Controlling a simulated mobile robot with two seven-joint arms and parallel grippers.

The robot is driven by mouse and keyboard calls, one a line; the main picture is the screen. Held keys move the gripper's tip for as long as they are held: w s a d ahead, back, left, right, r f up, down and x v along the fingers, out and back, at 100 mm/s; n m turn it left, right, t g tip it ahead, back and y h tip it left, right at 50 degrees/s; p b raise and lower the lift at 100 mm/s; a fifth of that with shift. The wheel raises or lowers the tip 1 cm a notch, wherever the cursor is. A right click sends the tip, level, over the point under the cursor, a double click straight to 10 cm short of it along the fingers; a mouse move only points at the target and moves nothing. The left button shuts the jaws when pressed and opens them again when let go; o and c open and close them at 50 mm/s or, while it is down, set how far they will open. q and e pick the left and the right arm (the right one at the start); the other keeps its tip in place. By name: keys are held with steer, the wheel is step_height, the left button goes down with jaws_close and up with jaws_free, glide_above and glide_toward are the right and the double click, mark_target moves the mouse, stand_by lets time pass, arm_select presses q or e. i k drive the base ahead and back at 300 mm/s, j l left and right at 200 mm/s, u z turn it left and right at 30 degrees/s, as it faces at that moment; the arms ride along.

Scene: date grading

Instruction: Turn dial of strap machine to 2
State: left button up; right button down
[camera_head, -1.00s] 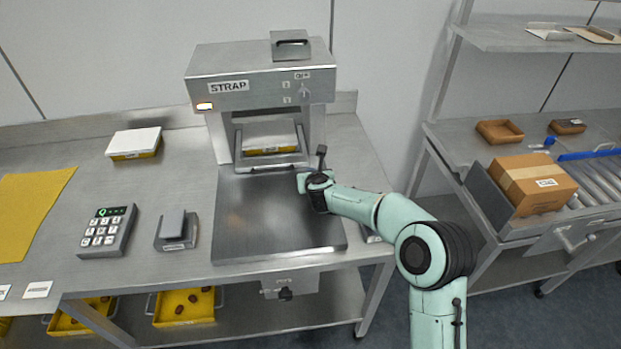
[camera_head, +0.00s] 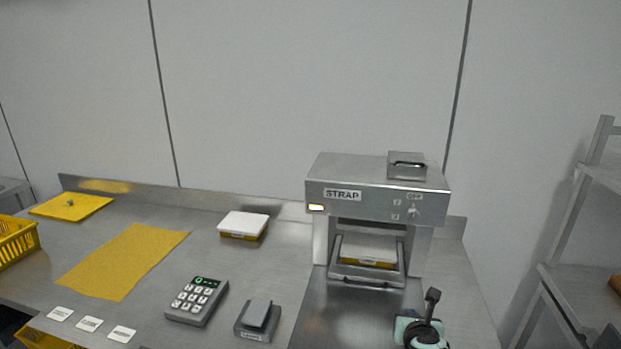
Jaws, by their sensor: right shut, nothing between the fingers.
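The strap machine (camera_head: 375,183) is a steel box with a STRAP label, standing at the right of the steel table. Its small dial (camera_head: 414,211) is on the right of the front panel, with OFF above it and small number labels to its left; its exact setting is too small to tell. A yellow box with a white lid (camera_head: 368,250) sits in the machine's opening. My right gripper (camera_head: 432,296) is at the lower right edge of the view, below and in front of the dial, apart from it. It is shut and empty. My left gripper is not in view.
A keypad (camera_head: 197,300), a grey stapler-like device (camera_head: 258,318), a yellow mat (camera_head: 125,260) and another white-lidded box (camera_head: 243,225) lie on the table to the left. A yellow basket (camera_head: 15,241) stands far left. A shelf rack (camera_head: 575,235) stands at right.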

mark_target(413, 215)
steer(key=k+j, duration=0.2)
steer(key=k, duration=0.25)
steer(key=k+j, duration=0.15)
steer(key=k, duration=0.3)
